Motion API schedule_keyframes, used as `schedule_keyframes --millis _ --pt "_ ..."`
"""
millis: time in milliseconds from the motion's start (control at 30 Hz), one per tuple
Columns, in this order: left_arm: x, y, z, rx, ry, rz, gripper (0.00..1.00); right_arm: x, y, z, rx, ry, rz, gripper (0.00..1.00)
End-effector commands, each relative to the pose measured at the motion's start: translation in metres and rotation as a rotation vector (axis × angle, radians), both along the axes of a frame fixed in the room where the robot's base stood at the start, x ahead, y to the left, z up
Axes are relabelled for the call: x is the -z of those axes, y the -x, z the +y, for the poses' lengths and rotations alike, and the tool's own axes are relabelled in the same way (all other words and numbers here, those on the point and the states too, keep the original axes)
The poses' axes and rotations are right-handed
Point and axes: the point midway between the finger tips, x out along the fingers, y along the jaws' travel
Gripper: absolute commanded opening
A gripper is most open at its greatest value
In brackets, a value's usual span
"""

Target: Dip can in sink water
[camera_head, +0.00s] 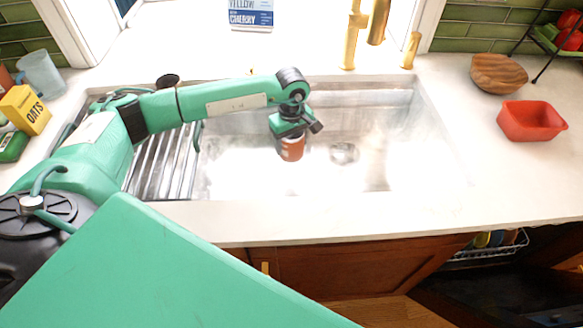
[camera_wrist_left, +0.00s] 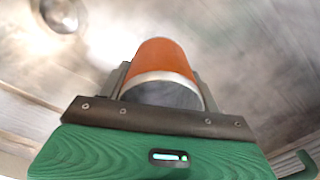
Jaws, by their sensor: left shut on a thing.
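My left gripper (camera_wrist_left: 160,98) is shut on an orange can (camera_wrist_left: 165,55) with a silver rim, and the can sits between its two fingers in the left wrist view. In the head view the can (camera_head: 291,149) hangs below my left gripper (camera_head: 289,136), inside the metal sink (camera_head: 240,175). The can looks roughly upright. The sink's inside is bright and hazy, so I cannot tell where any water surface lies or whether the can touches it. The drain (camera_head: 343,152) shows right of the can, and it also shows in the left wrist view (camera_wrist_left: 64,12). My right gripper is not in view.
A metal drying rack (camera_head: 160,165) covers the sink's left part. Gold taps (camera_head: 355,35) stand behind the sink. A wooden bowl (camera_head: 499,72) and a red container (camera_head: 531,120) are on the right counter. A yellow oats box (camera_head: 24,109) is at the left.

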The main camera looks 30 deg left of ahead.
Motion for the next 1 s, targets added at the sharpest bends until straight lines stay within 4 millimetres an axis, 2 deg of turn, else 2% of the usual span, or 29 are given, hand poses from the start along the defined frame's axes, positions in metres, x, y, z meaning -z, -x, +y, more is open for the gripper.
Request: schedule_keyframes --millis 300,733,1000 --pt "-0.028 -0.001 0.000 0.000 0.001 -0.002 0.41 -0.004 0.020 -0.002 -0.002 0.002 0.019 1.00" --pt "-0.063 -0.001 0.000 0.000 0.002 -0.003 0.41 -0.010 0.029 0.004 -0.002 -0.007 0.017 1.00" --pt "-0.084 0.000 0.000 -0.001 0.001 -0.002 0.41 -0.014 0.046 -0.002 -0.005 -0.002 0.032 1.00"
